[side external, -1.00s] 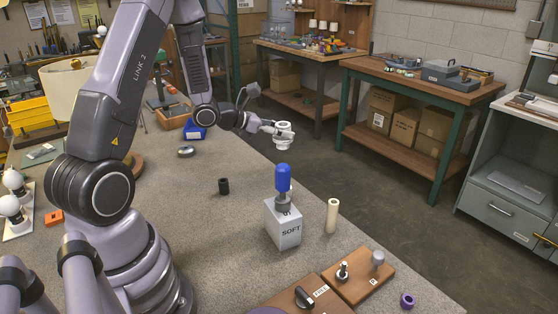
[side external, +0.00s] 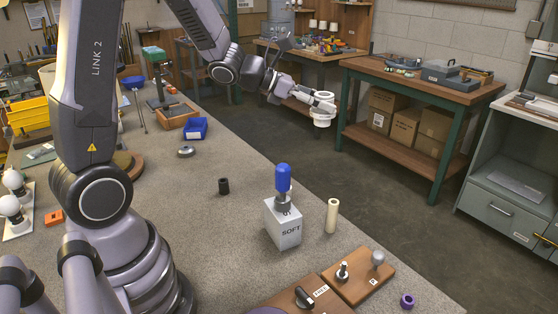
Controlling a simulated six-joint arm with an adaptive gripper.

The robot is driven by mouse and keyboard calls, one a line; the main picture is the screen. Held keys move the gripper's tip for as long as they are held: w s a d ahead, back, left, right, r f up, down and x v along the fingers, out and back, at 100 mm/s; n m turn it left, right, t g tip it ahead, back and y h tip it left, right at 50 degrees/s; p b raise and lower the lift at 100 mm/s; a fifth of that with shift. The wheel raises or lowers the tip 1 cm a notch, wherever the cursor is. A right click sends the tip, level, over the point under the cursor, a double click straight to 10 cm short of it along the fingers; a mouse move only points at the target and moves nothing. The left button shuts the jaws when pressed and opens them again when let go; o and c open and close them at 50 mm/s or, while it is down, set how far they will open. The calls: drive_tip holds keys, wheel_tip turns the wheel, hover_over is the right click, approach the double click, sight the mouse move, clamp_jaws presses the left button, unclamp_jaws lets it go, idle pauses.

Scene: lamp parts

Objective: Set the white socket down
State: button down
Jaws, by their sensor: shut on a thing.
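My gripper (side external: 312,100) is at the upper middle of the side external view, shut on the white socket (side external: 322,118). The socket is a short white ring-like piece with a wider upper part. It is held up in the air, apart from any surface, and in the picture it appears against the floor beyond the grey bench's (side external: 175,228) right edge. The fingertips are small in this view and partly merge with the socket.
A white box marked SOFT (side external: 283,226) bears a blue-topped piece (side external: 283,180). A cream tube (side external: 332,215), a black cylinder (side external: 224,186), a purple ring (side external: 407,301) and wooden boards with knobs (side external: 355,280) stand on the bench. A blue bin (side external: 195,129) is farther back.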

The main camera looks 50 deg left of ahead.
drive_tip(key=s+d+f+m+g+h, duration=0.3)
drive_tip(key=s+f+m+g+h, duration=0.3)
drive_tip(key=s+m+g, duration=0.75)
drive_tip(key=s+a+f+m+g+y, duration=0.4)
drive_tip(key=s+a+m+g+y, duration=0.3)
drive_tip(key=m+g+y, duration=0.6)
drive_tip(key=w+a+r+m+t+y, duration=0.1)
drive_tip(key=a+r+m+t+y, duration=0.2)
drive_tip(key=a+m+t+y, duration=0.75)
drive_tip(key=w+a+r+m+t+y, duration=0.3)
drive_tip(key=w+a+r+m+t, duration=0.65)
drive_tip(key=m, duration=0.55)
drive_tip(key=shift+t, duration=0.35)
drive_tip(key=f, duration=1.1)
drive_tip(key=d+f, duration=0.1)
drive_tip(key=f, duration=1.1)
drive_tip(key=w+f, duration=0.1)
drive_tip(key=f, duration=1.1)
drive_tip(key=shift+w+d, duration=0.1)
drive_tip(key=shift+d, duration=0.25)
